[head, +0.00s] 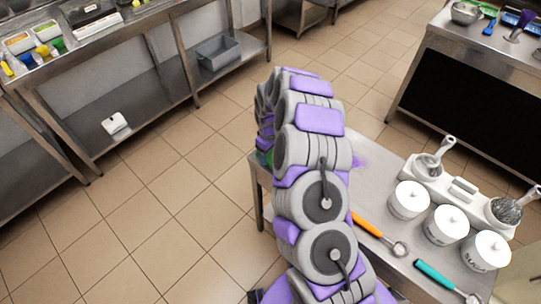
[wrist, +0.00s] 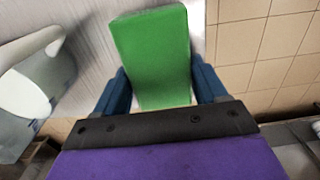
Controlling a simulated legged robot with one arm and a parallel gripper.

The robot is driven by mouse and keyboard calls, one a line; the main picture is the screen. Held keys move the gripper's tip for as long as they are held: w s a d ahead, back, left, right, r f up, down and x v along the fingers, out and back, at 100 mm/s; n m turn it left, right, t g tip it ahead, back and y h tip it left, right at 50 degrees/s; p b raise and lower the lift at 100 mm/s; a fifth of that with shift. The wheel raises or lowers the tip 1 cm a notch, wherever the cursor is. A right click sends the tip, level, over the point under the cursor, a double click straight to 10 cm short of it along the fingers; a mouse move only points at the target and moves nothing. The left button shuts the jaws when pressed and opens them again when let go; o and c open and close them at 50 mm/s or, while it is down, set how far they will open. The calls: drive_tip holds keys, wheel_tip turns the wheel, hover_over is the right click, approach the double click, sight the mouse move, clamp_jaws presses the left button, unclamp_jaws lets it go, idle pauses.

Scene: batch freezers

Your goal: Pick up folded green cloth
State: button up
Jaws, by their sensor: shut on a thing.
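The folded green cloth (wrist: 152,48) is a flat green block between the two blue fingers of my gripper (wrist: 160,88) in the wrist view. The fingers are shut on its near part, and its far part extends beyond them over a grey metal surface. In the head view my arm covers most of the gripper and cloth. Only a small green patch shows at the arm's left side, by the left end of the steel table (head: 378,160). I cannot tell whether the cloth touches the table.
Three white lidded canisters (head: 446,224), an orange-handled scoop (head: 380,236), a teal-handled scoop (head: 446,282) and a white utensil holder (head: 460,185) occupy the table right of my arm. A shelved counter (head: 130,85) stands at left. The tiled floor (head: 150,215) between is clear.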

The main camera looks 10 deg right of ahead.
sight(270, 154)
drive_tip(key=shift+r, duration=0.45)
wheel_tip(270, 154, up, 3)
drive_tip(key=shift+s+f+p, duration=0.1)
drive_tip(key=shift+s+p, duration=0.05)
drive_tip(key=shift+p, duration=0.5)
drive_tip(key=s+a+r+p, duration=0.1)
drive_tip(key=s+p, duration=0.1)
drive_tip(key=s, duration=1.3)
drive_tip(key=shift+s, duration=0.35)
drive_tip(key=shift+a+r, duration=0.1)
